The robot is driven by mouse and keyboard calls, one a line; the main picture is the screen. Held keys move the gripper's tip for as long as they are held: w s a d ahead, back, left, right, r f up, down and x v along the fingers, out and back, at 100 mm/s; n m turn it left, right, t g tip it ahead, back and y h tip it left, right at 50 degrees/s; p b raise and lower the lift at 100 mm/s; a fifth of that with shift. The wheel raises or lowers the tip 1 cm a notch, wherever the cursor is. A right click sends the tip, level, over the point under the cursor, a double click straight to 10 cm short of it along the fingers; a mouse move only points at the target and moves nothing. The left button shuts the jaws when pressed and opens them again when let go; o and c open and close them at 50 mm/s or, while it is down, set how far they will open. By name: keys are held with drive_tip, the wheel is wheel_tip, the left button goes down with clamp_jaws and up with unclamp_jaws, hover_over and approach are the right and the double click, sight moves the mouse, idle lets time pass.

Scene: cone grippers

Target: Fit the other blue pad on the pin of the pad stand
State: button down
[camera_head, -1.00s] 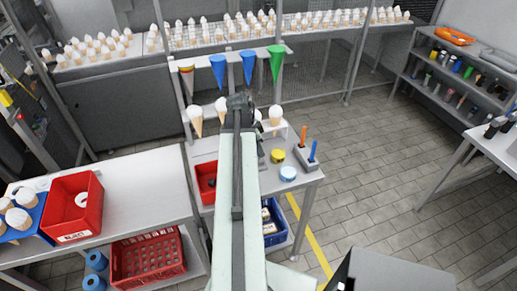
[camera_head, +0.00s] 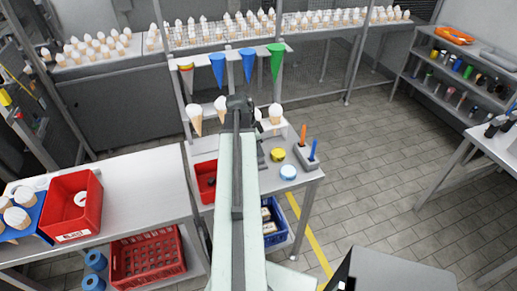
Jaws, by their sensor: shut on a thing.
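My gripper (camera_head: 240,103) is at the far end of my arm, above the back of the small grey work table (camera_head: 312,180). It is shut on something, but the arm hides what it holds. No pin can be made out.
A holder (camera_head: 305,157) with an orange and a blue handle stands at the table's right. Blue and green cones (camera_head: 248,65) hang from a rack behind, with filled cones (camera_head: 275,114) below. A red bin (camera_head: 75,205) stands on the left table.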

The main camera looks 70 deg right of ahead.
drive_tip(key=shift+f+b, duration=1.1)
idle(0.7)
drive_tip(key=c, duration=0.7)
unclamp_jaws()
drive_tip(key=shift+r, duration=0.15)
drive_tip(key=shift+r+p, duration=2.4)
drive_tip(key=shift+p, duration=0.15)
